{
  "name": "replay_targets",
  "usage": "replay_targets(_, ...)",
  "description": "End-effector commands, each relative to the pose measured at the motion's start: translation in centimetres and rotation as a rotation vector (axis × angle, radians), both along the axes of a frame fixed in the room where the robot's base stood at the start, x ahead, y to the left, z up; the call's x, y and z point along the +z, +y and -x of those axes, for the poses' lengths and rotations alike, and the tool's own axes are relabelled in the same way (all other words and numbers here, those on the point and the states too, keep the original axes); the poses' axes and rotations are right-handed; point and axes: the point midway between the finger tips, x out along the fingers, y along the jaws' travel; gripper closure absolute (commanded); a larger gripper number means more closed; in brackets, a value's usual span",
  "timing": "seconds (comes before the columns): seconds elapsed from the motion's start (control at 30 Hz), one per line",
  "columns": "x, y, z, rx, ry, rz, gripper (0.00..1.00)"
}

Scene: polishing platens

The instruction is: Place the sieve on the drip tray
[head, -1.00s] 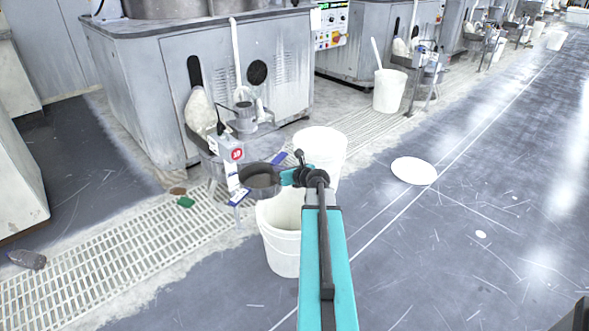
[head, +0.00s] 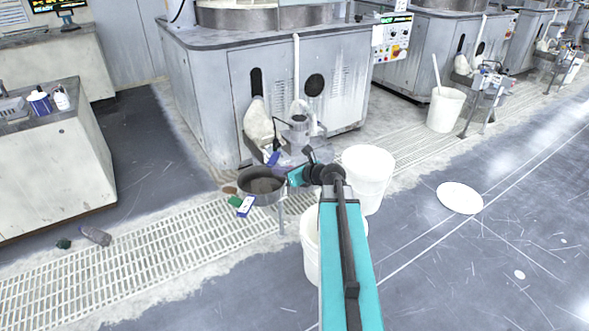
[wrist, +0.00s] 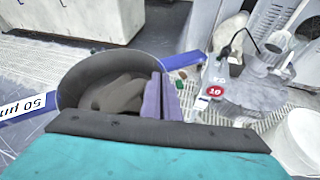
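The sieve is a round grey pan (head: 262,187) with a blue-edged white tag; the wrist view shows its dark bowl (wrist: 100,85) and a tag reading 50 µm. My gripper (head: 290,178) is at the sieve's right edge; in the wrist view its purple-grey fingers (wrist: 161,98) are close together on the rim. The sieve is held roughly level, above the floor grating, left of the machine-side stand. A grey tray-like surface (wrist: 258,93) on that stand, beyond the sieve, looks like the drip tray, though I cannot be sure. In the head view the sieve and my arm partly hide it.
A white bottle (head: 257,122) and a metal vessel (head: 299,128) stand by the machine (head: 225,95). A box with a red label (wrist: 214,88) is near the tray. White buckets (head: 368,172) stand on the right. A bench (head: 60,175) is on the left.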

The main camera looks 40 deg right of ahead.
Motion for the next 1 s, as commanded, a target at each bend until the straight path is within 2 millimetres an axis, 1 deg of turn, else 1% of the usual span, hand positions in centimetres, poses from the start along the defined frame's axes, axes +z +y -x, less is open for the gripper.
replay_targets(0.03,1.7,1.1,-0.2,0.021,-0.002,-0.001,1.0)
replay_targets(0.57,10.5,10.9,-0.8,0.245,-0.006,-0.002,1.0)
replay_targets(1.0,17.8,18.7,-0.1,0.432,-0.011,-0.003,1.0)
